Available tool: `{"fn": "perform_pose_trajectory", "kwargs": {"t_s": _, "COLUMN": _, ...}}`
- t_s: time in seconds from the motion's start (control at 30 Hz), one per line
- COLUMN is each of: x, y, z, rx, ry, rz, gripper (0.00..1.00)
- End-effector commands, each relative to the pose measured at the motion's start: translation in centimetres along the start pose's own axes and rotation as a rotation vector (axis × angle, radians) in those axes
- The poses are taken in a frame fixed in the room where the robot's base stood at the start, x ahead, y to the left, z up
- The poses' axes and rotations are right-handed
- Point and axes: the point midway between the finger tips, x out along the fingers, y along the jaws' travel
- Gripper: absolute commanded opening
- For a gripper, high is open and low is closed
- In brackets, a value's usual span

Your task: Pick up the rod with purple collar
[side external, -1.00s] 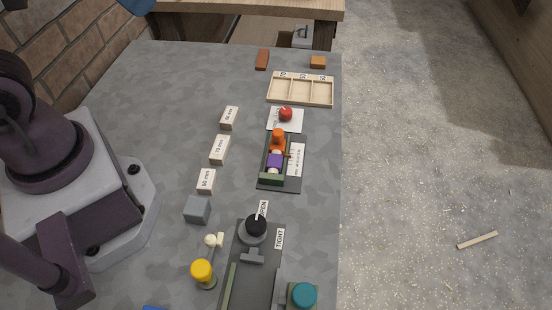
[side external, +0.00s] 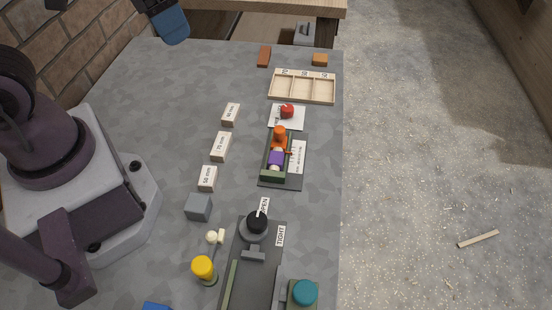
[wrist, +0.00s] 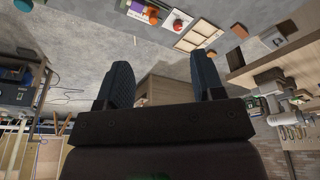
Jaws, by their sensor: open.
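The rod with the purple collar (side external: 276,158) lies in a green cradle on a dark plate (side external: 297,181), right of the table's middle in the side view. An orange piece (side external: 279,134) is at its far end. In the side view one finger (side external: 172,26) shows at the upper left, raised and far from the rod; the rest is out of frame.
A three-slot wooden tray (side external: 302,101) and a red knob on a white card (side external: 299,123) stand beyond the rod. Several labelled blocks (side external: 220,147) line its left. A black-knobbed fixture (side external: 256,223) and yellow-topped piece (side external: 204,267) are nearer. Upper-left tabletop is clear.

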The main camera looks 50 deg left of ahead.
Motion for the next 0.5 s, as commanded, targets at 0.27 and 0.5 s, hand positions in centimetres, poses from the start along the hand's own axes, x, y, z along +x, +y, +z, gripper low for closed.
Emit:
{"fn": "perform_pose_trajectory", "kwargs": {"t_s": 0.27, "x": 8.6, "y": 3.4, "z": -3.4, "rx": -0.153, "ry": -0.236, "rz": -0.015, "gripper": 0.62}}
{"fn": "perform_pose_trajectory", "kwargs": {"t_s": 0.5, "x": 16.4, "y": 5.9, "z": -4.9, "rx": -0.43, "ry": -0.322, "rz": -0.098, "gripper": 0.62}}
